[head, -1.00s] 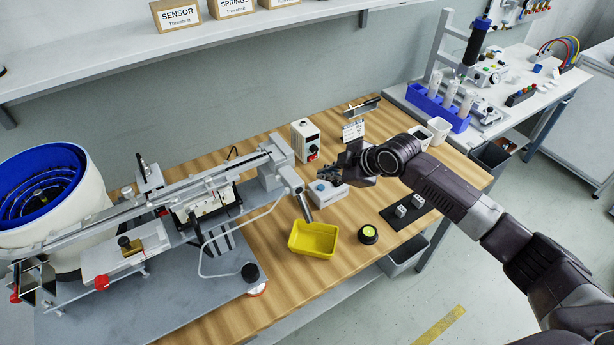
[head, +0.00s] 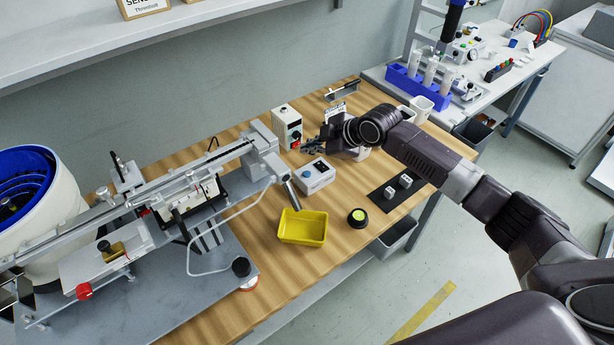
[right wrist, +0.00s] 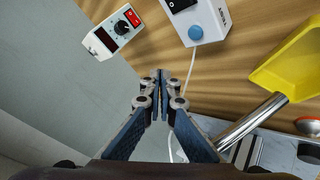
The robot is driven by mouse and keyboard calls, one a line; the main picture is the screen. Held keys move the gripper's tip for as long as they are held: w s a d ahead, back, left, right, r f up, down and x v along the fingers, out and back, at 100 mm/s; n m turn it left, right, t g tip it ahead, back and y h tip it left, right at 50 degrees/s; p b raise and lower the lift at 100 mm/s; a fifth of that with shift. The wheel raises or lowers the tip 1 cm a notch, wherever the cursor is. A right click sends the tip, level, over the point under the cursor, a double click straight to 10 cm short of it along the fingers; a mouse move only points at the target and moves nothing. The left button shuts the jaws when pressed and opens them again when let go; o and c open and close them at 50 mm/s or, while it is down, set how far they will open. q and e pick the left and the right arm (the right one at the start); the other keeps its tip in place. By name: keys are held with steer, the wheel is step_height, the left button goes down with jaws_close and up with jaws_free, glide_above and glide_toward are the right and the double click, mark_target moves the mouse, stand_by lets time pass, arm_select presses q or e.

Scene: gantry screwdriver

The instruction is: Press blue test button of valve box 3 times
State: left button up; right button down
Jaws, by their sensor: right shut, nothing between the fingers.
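The valve box (head: 314,180) is a small white-grey box on the wooden bench, with a blue button and a dark switch on top. In the right wrist view its blue test button (right wrist: 195,33) shows clear at the top right, with the dark switch beside it. My right gripper (head: 306,147) is shut and empty, and appears just behind and above the valve box. In the wrist view its closed fingertips (right wrist: 160,75) are apart from the button, to its lower left. My left gripper is not in view.
A white control box (head: 287,127) with a red switch stands behind the valve box. A yellow bin (head: 303,227) and a round black button with a yellow-green top (head: 357,217) are in front. A feeder rail (head: 215,158) ends at the left. Bare wood lies between them.

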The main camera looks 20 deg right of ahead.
mark_target(309, 175)
step_height(309, 175, down, 6)
steer(key=b, duration=0.4)
steer(key=shift+f, duration=0.15)
steer(key=shift+f+b, duration=0.35)
stand_by(0.6)
steer(key=shift+f, duration=0.35)
